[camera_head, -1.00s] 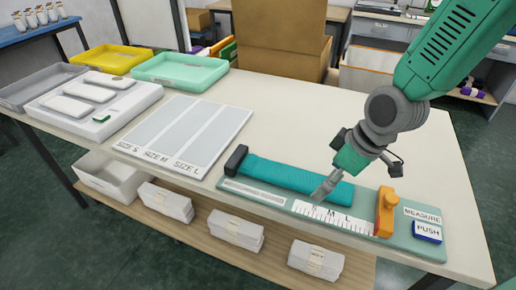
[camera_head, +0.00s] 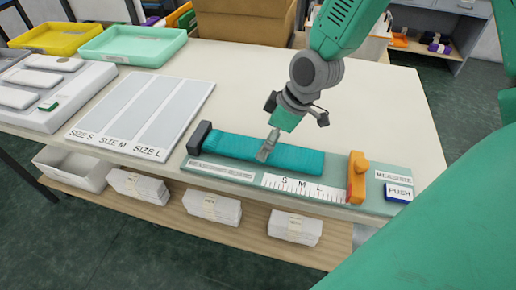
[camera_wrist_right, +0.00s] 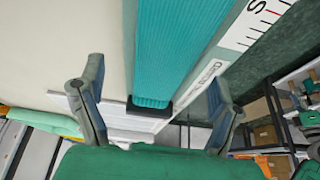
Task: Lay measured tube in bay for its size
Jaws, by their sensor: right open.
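A teal knitted tube (camera_head: 300,160) lies flat on the green measuring board (camera_head: 335,200). Its left end is at the dark end stop (camera_head: 198,138); its right end lies near the L mark, apart from the orange slider (camera_head: 357,178). My right gripper (camera_head: 268,146) is over the middle of the tube. In the wrist view its open fingers (camera_wrist_right: 155,78) stand either side of the tube (camera_wrist_right: 165,50), apart from it. The white sizing board (camera_head: 140,115), with bays labelled SIZE S, SIZE M and SIZE L, is left of the measuring board; its bays look empty. My left gripper is out of view.
A blue PUSH button (camera_head: 399,192) is at the measuring board's right end. A mint tray (camera_head: 133,57), a yellow tray (camera_head: 50,50) and a white block with pads (camera_head: 50,110) are at left. Banded white bundles (camera_head: 212,205) lie on the lower shelf. The table behind the tube is clear.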

